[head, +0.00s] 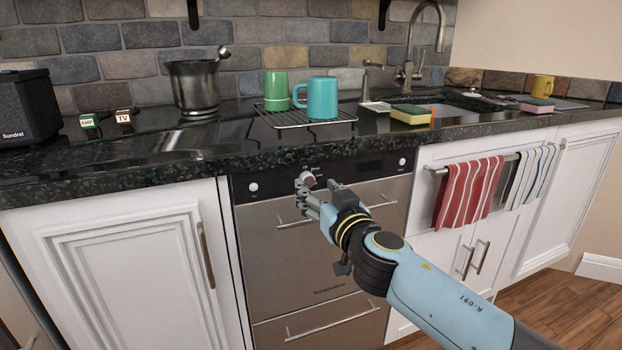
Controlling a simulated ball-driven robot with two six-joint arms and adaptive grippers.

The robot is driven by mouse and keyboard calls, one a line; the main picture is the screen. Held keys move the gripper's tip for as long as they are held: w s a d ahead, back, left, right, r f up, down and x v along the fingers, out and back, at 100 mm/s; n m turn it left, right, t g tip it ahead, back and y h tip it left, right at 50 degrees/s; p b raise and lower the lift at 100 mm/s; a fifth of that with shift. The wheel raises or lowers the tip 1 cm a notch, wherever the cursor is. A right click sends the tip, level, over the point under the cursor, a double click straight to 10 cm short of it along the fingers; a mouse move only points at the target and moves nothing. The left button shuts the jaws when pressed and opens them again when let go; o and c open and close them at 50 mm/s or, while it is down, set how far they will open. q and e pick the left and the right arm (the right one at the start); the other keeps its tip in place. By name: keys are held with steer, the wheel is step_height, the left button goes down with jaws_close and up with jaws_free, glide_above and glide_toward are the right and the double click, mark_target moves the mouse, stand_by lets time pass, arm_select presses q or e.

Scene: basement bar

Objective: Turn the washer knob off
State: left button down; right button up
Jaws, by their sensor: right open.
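The washer (300,255) is a steel-fronted appliance under the counter, with a dark control panel along its top. The washer knob (306,178) is a small round light knob on that panel, left of its middle, with small white markings around it. My right gripper (303,194) is open, its fingers pointing at the panel just below the knob. The fingertips overlap the knob's lower edge in the picture; I cannot tell whether they touch it. My left gripper is out of view.
The black counter edge (130,180) overhangs just above the panel. A bar handle (295,222) crosses the washer front below my gripper. Striped towels (468,193) hang on a rail at the right. A rack (268,117) with green and teal mugs stands above.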

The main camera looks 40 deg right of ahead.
mark_target(309, 181)
steer(key=x, duration=0.4)
steer(key=shift+f, duration=0.1)
jaws_close()
